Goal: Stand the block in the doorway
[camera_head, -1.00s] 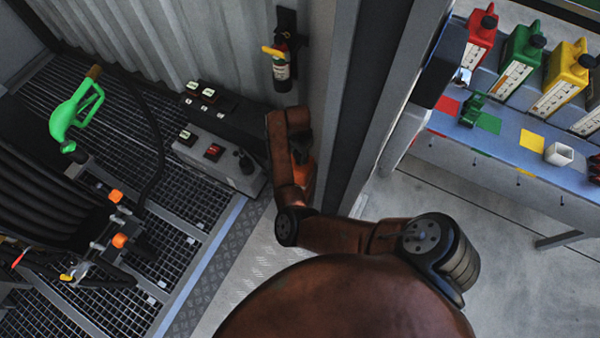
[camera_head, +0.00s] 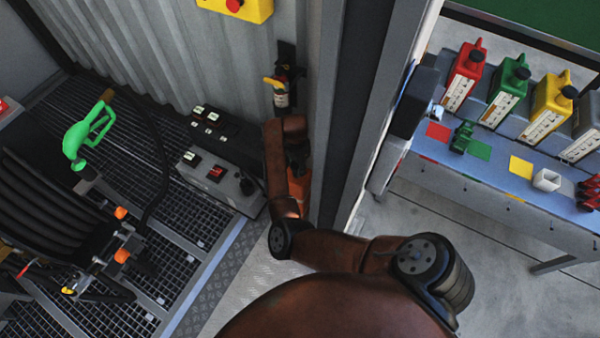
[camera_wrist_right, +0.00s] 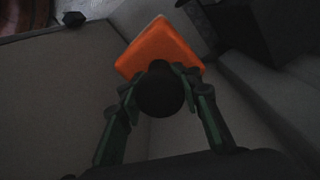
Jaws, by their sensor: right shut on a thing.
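In the right wrist view the block (camera_wrist_right: 160,47) lies beyond a dark round knob (camera_wrist_right: 160,91). My right gripper (camera_wrist_right: 162,95) is shut on this knob, with a finger on each side. In the head view the right gripper (camera_head: 298,158) is dark and partly hidden by my arm. The doorway floor (camera_head: 243,287) is a light tread plate between the grating and the post. I cannot tell whether the block touches the floor. My left gripper is not in view.
A hose reel (camera_head: 50,215) with a green nozzle (camera_head: 80,145) is at left. A bench (camera_head: 480,200) with coloured cans is at right, over open concrete.

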